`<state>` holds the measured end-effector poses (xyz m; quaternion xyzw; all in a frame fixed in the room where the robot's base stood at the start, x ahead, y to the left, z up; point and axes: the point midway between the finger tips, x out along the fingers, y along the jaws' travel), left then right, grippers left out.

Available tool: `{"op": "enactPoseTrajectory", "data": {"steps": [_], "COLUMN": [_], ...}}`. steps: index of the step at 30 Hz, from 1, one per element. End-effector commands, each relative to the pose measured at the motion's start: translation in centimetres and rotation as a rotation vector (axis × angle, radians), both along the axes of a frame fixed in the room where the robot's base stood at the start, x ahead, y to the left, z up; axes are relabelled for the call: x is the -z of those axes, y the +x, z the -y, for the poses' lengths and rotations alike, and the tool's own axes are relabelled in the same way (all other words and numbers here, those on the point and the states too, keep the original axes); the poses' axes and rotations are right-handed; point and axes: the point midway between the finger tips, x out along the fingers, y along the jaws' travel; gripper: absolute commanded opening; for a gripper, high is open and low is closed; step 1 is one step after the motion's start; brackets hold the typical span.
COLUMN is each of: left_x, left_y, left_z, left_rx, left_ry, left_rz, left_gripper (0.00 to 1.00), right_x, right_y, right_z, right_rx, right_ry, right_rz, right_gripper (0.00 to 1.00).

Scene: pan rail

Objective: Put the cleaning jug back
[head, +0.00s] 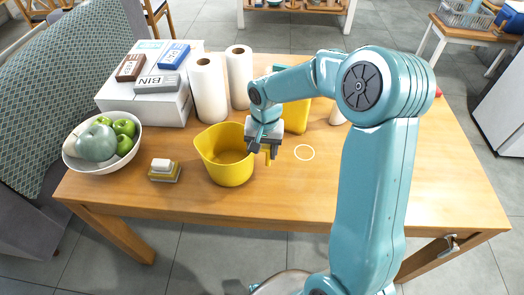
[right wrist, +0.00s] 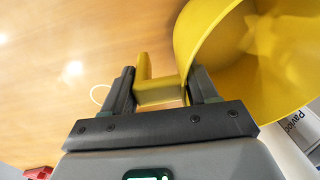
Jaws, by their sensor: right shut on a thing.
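The yellow jug (head: 222,170) is upright at the middle left of the wooden table, its spout toward the left. My right gripper (head: 266,152) is at the jug's right side, shut on its handle. In the right wrist view the handle (right wrist: 160,93) lies between the two fingers (right wrist: 160,90), and the jug's open body (right wrist: 215,40) fills the upper right. I cannot tell whether its base touches the table. A white ring mark (head: 304,152) lies on the table right of the gripper. My left gripper is not in view.
A small yellow-and-white sponge-like block (head: 164,171) and a bowl of fruit (head: 72,160) stand left of the jug. Paper rolls (head: 209,90) and a white box (head: 130,98) stand behind. Another yellow object (head: 296,117) is partly behind my arm. The front table strip is clear.

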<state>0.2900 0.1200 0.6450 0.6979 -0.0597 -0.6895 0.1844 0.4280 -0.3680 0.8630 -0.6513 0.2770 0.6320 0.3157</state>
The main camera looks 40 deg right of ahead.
Motion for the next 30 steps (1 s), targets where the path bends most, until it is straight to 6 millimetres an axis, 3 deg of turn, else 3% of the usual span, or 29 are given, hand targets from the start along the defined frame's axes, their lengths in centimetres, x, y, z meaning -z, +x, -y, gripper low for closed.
{"op": "enactPoseTrajectory", "data": {"steps": [13,14,16,25,30], "left_x": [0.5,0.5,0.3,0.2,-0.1], "left_y": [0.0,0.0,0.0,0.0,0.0], "left_z": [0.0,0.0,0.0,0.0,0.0], "left_rx": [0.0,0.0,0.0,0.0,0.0], "left_ry": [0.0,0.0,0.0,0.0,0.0], "left_rz": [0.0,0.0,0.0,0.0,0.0], "left_gripper": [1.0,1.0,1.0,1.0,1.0], "right_x": [1.2,1.1,1.0,0.9,-1.1], "right_y": [0.0,0.0,0.0,0.0,0.0], "right_z": [0.0,0.0,0.0,0.0,0.1], "right_rx": [0.0,0.0,0.0,0.0,0.0], "right_ry": [0.0,0.0,0.0,0.0,-0.002], "right_rz": [0.001,0.001,0.001,0.001,0.006], "right_gripper": [0.04,0.62,0.84,0.84,0.84]}}
